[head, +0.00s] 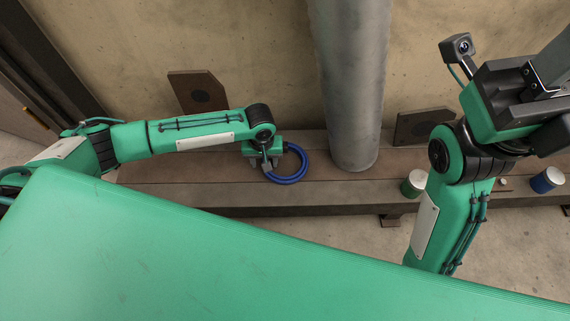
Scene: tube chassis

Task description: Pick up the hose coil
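The hose coil (303,163) is a blue ring on the brown ledge against the wall, left of the grey column. My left gripper (267,163) points down at the coil's left side. Its short grey fingers overlap the coil there, and the green gripper body and the wrist above hide part of the ring. I cannot tell whether the fingers are closed on the coil or only around it. My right gripper (550,75) is raised at the upper right, well away from the coil. Its fingertips are cut off or hidden, so its opening does not show.
A thick grey column (350,80) stands on the ledge (200,196) just right of the coil. A green can (414,183) and a blue can (546,180) stand farther right. Brown plates (197,91) stand against the wall.

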